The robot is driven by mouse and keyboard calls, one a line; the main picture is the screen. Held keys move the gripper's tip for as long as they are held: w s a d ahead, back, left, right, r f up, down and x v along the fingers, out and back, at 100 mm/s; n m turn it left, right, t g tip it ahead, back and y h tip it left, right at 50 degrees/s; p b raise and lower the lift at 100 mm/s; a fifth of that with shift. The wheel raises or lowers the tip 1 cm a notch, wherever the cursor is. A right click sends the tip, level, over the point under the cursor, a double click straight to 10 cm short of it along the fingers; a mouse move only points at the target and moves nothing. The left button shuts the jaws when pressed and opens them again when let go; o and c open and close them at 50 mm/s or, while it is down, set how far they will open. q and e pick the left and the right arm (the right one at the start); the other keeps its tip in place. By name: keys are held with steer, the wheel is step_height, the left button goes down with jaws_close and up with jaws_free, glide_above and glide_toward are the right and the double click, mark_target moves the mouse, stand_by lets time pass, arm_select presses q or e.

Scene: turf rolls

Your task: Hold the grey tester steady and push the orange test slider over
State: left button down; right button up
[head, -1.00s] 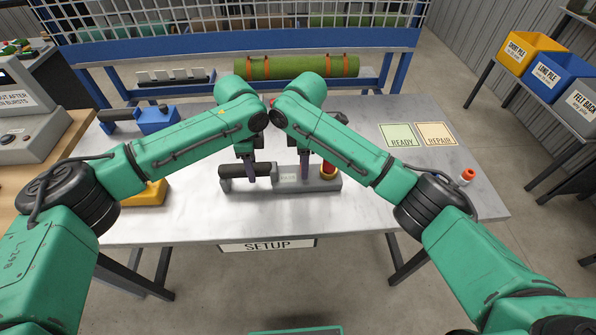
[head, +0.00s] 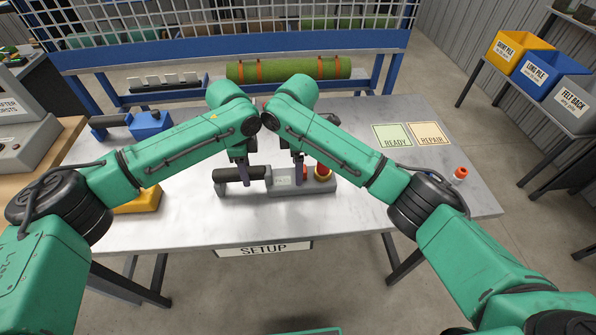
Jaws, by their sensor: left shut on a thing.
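The grey tester (head: 285,191) lies on the metal table, a long grey base with a dark cylindrical handle (head: 228,174) at its left. My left gripper (head: 243,178) points down at this handle and is shut on it. My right gripper (head: 298,176) points down over the tester, right of its pale label. A small red-orange piece (head: 305,172), perhaps the slider, shows just right of the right gripper's fingers, partly hidden. Touch between them cannot be made out, nor whether these fingers are open. A red knob with a yellow ring (head: 323,174) stands at the tester's right end.
A blue tool (head: 150,124) and a yellow block (head: 143,202) lie on the table's left. READY (head: 393,135) and REPAIR (head: 430,133) cards and a small orange-topped bottle (head: 460,175) are on the right. The table front is clear. A green roll (head: 290,69) lies behind.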

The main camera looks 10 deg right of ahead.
arm_select(q)
steer(key=shift+s+f, duration=0.1)
steer(key=shift+f, duration=0.05)
arm_select(e)
step_height(320, 180, up, 12)
stand_by(0.7)
arm_select(q)
steer(key=shift+c, duration=1.8)
jaws_free()
step_height(320, 180, up, 12)
